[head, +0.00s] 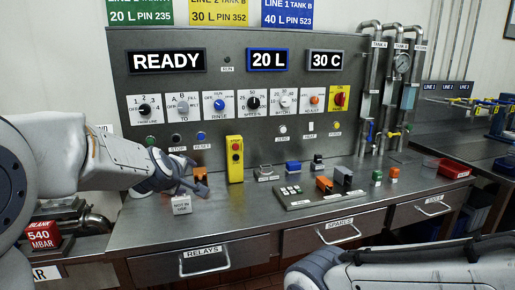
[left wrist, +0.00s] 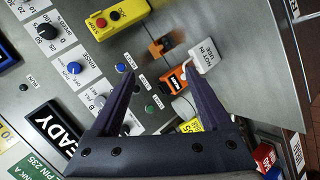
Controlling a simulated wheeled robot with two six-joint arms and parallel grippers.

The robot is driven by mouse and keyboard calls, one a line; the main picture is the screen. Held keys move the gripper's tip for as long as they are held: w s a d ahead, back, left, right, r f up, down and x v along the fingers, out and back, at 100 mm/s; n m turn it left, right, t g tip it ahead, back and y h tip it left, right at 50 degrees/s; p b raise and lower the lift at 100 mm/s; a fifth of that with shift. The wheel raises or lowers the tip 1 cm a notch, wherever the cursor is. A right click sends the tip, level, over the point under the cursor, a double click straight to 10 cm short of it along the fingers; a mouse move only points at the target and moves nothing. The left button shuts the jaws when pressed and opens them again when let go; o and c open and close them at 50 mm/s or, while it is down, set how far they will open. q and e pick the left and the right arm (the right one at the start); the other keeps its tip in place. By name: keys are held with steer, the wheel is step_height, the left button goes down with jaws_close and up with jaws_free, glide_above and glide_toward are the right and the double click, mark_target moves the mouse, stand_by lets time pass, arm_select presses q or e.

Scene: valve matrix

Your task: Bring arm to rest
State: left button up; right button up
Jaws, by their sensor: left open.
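My left arm comes in from the left in the head view, over the workbench (head: 245,210). Its gripper (head: 197,182) hangs in front of the console panel, close to a white NOT IN USE tag (head: 181,204) and an orange part (head: 201,174). In the left wrist view, the two dark fingers (left wrist: 158,76) stand wide apart with nothing held between them. The same white tag (left wrist: 202,56) and an orange-black block (left wrist: 172,80) lie beyond the right-hand finger. My right arm (head: 410,268) shows at the lower right; its gripper is out of view.
The console (head: 235,121) carries knobs and displays reading READY, 20 L and 30 C. A yellow button box (head: 235,158) stands right of my gripper.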

arm_select(q)
steer(key=s+f+m+g, duration=0.9)
steer(key=s+f+m, duration=0.5)
steer(key=s+f, duration=0.8)
steer(key=s+d+f+m+g+h+b, duration=0.1)
steer(key=s+d+f+m+g+b, duration=0.2)
steer(key=s+d+m+b, duration=0.95)
steer(key=s+r+n+p, duration=0.2)
steer(key=r+p, duration=0.9)
steer(key=p, duration=0.1)
steer(key=s+d+r+n+p, duration=0.1)
steer(key=s+r+n+p, duration=0.1)
steer(key=r+p, duration=0.8)
steer(key=shift+d+r+n+p, duration=0.35)
steer(key=shift+n+p, duration=0.2)
steer(key=shift+p, duration=0.45)
